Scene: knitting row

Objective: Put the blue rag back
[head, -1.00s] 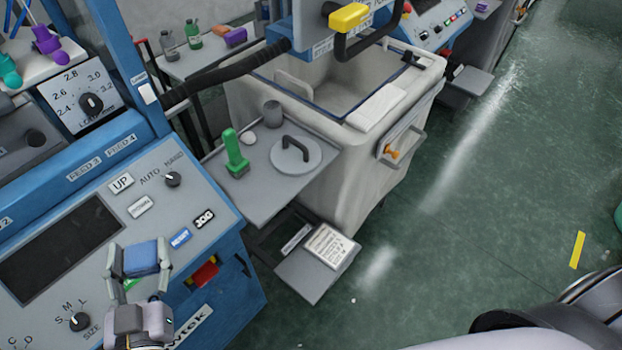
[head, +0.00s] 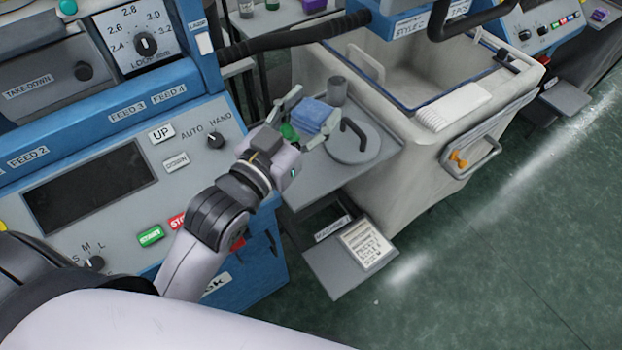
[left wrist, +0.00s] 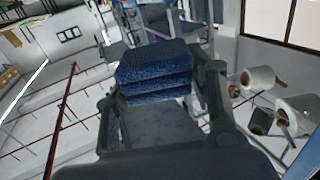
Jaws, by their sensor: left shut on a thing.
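My left gripper (head: 300,125) is shut on the folded blue rag (head: 317,113) and holds it over the grey side shelf (head: 305,185). In the left wrist view the rag (left wrist: 155,72) sits between the two fingers in several folded layers. From the head view I cannot tell how high above the shelf it is. A green object (head: 289,132) on the shelf is mostly hidden behind the gripper. My right gripper is not in view.
On the shelf, a grey cup (head: 337,91) and a round grey lid with a handle (head: 353,143) stand close to the rag. A pale bin (head: 405,180) is to the right. The control panel (head: 120,190) is at left. A lower step (head: 345,268) holds a printed card pad (head: 367,246).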

